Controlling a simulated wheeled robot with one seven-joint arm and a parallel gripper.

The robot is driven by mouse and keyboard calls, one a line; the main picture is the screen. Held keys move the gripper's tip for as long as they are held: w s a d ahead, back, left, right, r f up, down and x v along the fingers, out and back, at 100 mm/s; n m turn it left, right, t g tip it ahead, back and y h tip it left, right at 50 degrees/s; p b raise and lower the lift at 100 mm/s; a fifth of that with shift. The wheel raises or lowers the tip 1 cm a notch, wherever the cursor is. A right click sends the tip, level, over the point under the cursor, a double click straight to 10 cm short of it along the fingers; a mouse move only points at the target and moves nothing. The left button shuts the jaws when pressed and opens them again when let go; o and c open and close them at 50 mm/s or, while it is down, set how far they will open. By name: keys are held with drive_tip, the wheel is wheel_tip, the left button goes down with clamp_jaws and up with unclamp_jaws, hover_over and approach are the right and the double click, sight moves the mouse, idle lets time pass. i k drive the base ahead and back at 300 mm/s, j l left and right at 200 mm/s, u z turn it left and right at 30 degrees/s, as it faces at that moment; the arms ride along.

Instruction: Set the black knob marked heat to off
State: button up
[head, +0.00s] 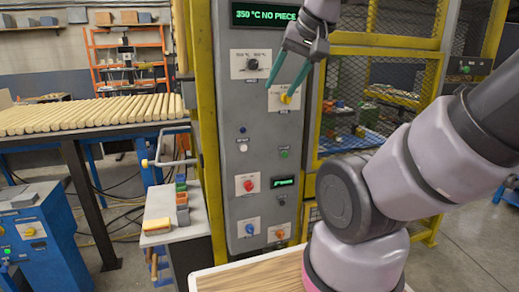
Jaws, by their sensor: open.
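The black heat knob (253,64) sits on a white plate in the upper part of the grey control panel (228,115). Small print lies above it, too small to read surely, and its exact setting cannot be made out. My gripper (284,90) is open and empty, with two teal fingers pointing down and left. In the picture it is just right of and below the black knob, in front of the plate with a yellow knob (286,99). The gap between fingers and panel cannot be judged. The display (265,15) above reads "350 °C NO PIECE".
Lower on the panel are a red knob (248,185), a blue knob (250,228), an orange knob (280,234) and a green button (284,154). A yellow post (207,120) stands left, yellow mesh guarding (385,45) right. A wooden top (250,278) lies below.

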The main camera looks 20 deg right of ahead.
sight(252, 64)
drive_tip(key=k+j+z, duration=0.15)
drive_tip(key=j+z, duration=0.25)
drive_tip(key=k+j+z, duration=0.2)
drive_tip(key=z, duration=0.15)
drive_tip(key=k+j+z, duration=0.2)
drive_tip(key=z, duration=0.2)
